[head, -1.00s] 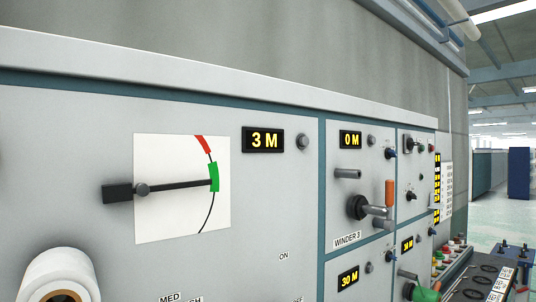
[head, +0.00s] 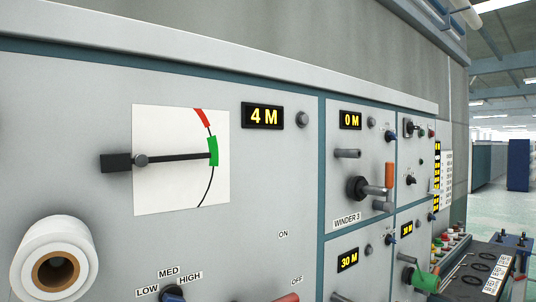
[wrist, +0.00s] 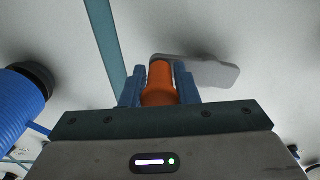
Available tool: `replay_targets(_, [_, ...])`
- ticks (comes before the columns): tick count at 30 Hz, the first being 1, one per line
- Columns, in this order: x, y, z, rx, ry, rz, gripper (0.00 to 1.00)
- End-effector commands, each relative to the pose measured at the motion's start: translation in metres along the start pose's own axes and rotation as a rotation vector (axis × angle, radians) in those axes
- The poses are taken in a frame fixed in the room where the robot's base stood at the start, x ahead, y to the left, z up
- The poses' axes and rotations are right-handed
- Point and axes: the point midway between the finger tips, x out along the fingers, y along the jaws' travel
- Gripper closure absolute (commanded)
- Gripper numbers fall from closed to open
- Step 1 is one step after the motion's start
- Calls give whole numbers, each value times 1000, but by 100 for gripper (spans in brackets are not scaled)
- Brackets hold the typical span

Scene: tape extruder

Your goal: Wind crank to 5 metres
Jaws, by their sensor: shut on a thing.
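The display (head: 263,116) on the large left panel reads 4 M in the head view. In the wrist view my gripper (wrist: 159,85) is shut on an orange crank handle (wrist: 160,82), with a blue finger on each side of it. The grey crank arm (wrist: 205,71) extends to the right behind the handle. My gripper is not visible in the head view. There, only an orange-red piece (head: 287,298) shows at the bottom edge, and I cannot tell whether it is the same handle.
A dial (head: 180,160) has its needle at the green band. A white roll (head: 54,260) sticks out at lower left. Winder 3's display (head: 350,120) reads 0 M, above its own orange-handled crank (head: 389,175). A blue ribbed cylinder (wrist: 20,104) stands left of my gripper.

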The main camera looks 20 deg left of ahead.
Motion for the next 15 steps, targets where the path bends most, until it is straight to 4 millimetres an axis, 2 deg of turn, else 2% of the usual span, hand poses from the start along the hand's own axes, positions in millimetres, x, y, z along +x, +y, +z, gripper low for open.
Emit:
replay_targets(1, [2, -7, -2, -1, 4, -16, 100])
replay_targets(5, [3, -8, -1, -1, 5, -17, 100])
replay_targets(15, [4, -17, 17, -2, 7, -19, 100])
